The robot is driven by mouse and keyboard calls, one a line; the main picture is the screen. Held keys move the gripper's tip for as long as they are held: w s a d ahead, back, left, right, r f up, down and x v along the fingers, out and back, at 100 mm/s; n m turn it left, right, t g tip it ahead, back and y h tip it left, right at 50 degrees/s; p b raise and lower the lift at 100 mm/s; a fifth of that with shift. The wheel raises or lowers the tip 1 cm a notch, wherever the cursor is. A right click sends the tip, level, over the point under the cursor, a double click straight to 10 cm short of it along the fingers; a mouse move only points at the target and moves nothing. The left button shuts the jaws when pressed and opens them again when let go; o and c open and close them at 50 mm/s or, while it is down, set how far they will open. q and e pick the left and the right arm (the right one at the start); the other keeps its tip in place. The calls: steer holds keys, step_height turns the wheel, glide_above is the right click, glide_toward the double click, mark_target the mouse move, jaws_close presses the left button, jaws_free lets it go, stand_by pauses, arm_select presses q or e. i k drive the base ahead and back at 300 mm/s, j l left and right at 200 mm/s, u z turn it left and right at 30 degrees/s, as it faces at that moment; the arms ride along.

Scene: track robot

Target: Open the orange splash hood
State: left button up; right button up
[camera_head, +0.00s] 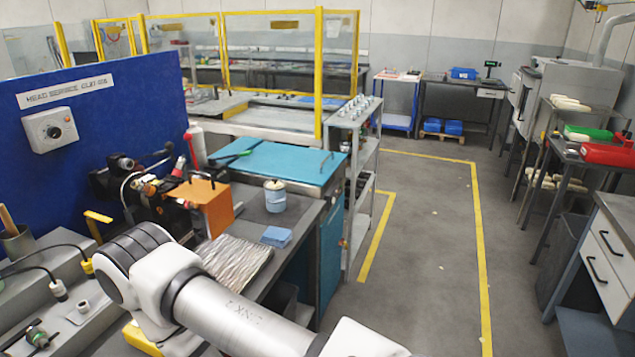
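The orange splash hood (207,205) is a box-shaped orange cover in the left middle of the head view. It sits on the dark machine (150,190) on the bench, in front of the blue panel. Its orange top and sides show, and I cannot tell for sure whether it is open or closed. One of my white and grey arms crosses the lower part of the view, with its dark-banded joint left of and nearer than the hood. No gripper can be made out in this view, and nothing of mine visibly touches the hood.
A blue panel (85,110) with a grey dial box (50,130) stands at left. A teal-topped cabinet (280,160) stands behind.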

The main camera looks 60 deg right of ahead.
mark_target(216, 210)
steer(key=k+j+z, duration=0.15)
steer(key=z, duration=1.2)
steer(key=i+l, duration=0.15)
steer(key=l, duration=0.25)
steer(key=i+l+u, duration=0.1)
steer(key=l, duration=0.3)
steer(key=i+l+u, duration=0.1)
steer(key=l, duration=0.3)
